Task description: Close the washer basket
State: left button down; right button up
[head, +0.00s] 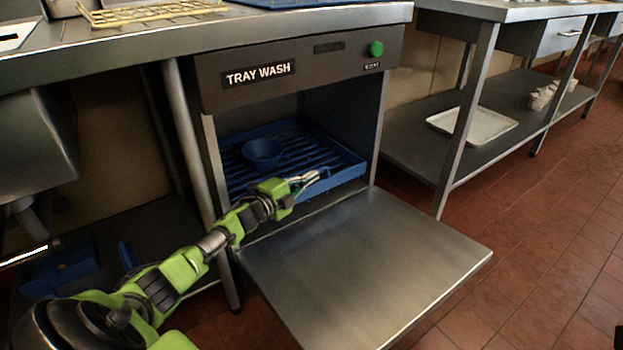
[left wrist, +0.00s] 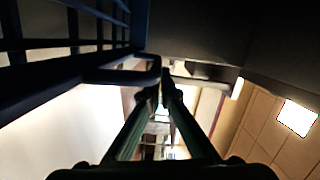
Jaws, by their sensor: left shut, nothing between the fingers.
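The tray washer, labelled "TRAY WASH" (head: 258,74), stands under the counter with its metal door (head: 365,262) folded down flat. Inside it sits the blue washer basket (head: 347,168), with a blue bowl (head: 262,152) in it. My left gripper (head: 312,176) is at the front of the basket, near its front edge, with its fingers shut. In the left wrist view the two fingers (left wrist: 167,92) meet close to a dark loop of the basket (left wrist: 122,75); I cannot tell whether they touch it. My right gripper is not in view.
A green button (head: 376,48) is on the washer's front panel. A metal shelf to the right holds a white tray (head: 472,125). A wire rack (head: 150,14) lies on the counter. A blue bin (head: 62,270) is low at left. The tiled floor (head: 540,250) at right is clear.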

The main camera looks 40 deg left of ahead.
pick_arm(q)
jog(key=s, duration=0.7)
jog(key=shift+s+a, duration=0.15)
jog(key=shift+a, duration=0.3)
jog(key=shift+r, duration=0.1)
